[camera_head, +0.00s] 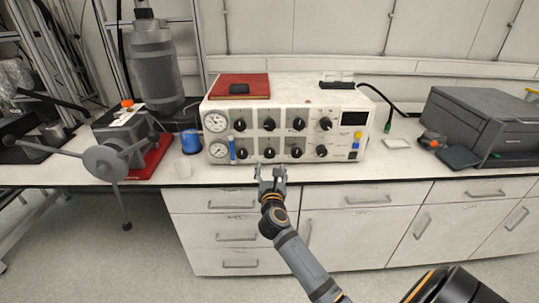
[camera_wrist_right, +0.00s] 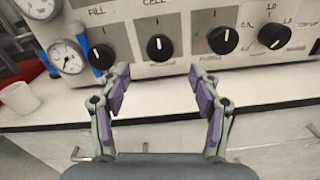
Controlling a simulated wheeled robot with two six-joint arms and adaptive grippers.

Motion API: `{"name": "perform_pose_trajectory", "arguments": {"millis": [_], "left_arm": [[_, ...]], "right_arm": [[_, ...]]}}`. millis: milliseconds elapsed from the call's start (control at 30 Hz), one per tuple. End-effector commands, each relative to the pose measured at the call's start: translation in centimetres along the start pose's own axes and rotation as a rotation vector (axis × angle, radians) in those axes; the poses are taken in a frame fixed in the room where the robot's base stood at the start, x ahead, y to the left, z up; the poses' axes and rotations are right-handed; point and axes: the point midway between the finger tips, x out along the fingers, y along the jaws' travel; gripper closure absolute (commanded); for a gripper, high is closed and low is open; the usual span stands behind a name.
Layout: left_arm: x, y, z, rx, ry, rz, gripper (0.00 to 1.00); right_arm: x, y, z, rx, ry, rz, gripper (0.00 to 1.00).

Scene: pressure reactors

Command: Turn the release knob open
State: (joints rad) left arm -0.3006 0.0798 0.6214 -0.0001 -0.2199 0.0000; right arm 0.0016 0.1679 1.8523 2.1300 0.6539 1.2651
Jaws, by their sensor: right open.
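The white control box (camera_head: 285,118) stands on the bench with two rows of black knobs on its front. I cannot read which knob is the release knob. In the right wrist view several knobs show, including one (camera_wrist_right: 160,47) straight ahead between my fingers. My right gripper (camera_head: 271,173) is open and empty, in front of the box below the lower row, apart from the knobs. My left gripper is not in view.
Two round gauges (camera_head: 216,122) sit at the box's left end. A blue cup-like object (camera_head: 190,142) and a white cup (camera_head: 183,168) stand left of the box. A dark grey machine (camera_head: 485,125) is at right. The bench front edge lies under my right gripper.

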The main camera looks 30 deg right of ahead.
Motion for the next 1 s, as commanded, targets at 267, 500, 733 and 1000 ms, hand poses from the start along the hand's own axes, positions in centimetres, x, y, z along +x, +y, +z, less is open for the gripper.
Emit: {"name": "perform_pose_trajectory", "arguments": {"millis": [267, 500, 733, 1000], "left_arm": [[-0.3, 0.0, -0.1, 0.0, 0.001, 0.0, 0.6], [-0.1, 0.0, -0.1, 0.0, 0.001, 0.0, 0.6], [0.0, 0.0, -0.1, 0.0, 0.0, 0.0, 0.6], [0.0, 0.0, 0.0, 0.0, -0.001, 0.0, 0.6]], "right_arm": [[4.9, 0.0, 0.2, -0.007, -0.003, 0.0, 0.36], [9.2, 0.0, 0.0, -0.008, -0.002, 0.0, 0.36], [10.3, 0.0, -0.1, -0.008, 0.0, 0.001, 0.36], [10.3, 0.0, -0.1, -0.008, 0.0, 0.001, 0.49]]}}
